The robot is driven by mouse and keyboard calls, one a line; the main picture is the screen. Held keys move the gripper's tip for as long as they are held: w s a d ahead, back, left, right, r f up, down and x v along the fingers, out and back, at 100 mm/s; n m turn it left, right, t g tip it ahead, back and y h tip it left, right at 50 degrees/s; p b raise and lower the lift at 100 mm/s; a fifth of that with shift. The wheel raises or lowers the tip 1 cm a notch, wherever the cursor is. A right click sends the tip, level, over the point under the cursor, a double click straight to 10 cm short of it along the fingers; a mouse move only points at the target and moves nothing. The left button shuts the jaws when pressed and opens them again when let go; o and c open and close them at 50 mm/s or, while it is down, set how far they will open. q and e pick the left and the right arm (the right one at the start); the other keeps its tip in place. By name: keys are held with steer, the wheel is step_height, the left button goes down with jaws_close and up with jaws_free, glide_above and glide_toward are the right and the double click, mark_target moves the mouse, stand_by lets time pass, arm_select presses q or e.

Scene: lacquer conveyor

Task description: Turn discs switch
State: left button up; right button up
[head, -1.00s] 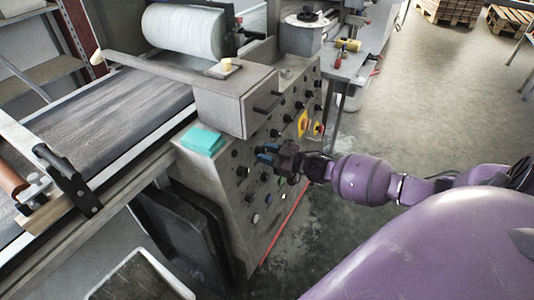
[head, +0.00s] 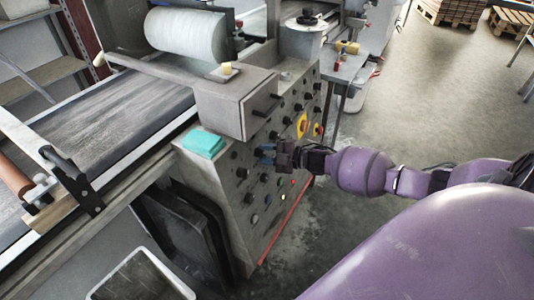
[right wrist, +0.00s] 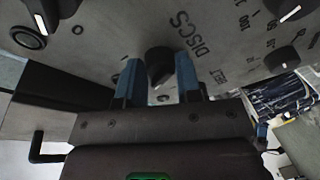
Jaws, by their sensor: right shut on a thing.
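The grey control panel (head: 238,215) on the side of the machine carries several black knobs. My right gripper (head: 264,154) is at the panel, its arm coming from the right. In the right wrist view, its blue fingertips stand on either side of a black knob (right wrist: 160,62) and are shut on it. The lettering "DISCS" (right wrist: 190,34) is printed beside this knob, with "BELT" close by. The knob's exact pointer direction is hard to tell. My left gripper is not in view.
A yellow and red switch (head: 303,125) sits on the panel just beyond my right gripper. A teal pad (head: 204,142) lies on the ledge above the panel. The conveyor belt (head: 110,115) runs at left. Open floor (head: 440,110) lies to the right.

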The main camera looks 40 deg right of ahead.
steer(key=shift+n, duration=0.6)
steer(key=o, duration=0.9)
steer(key=p+v, duration=0.1)
steer(key=v, duration=1)
steer(key=shift+r, duration=0.15)
steer(key=shift+w, duration=0.1)
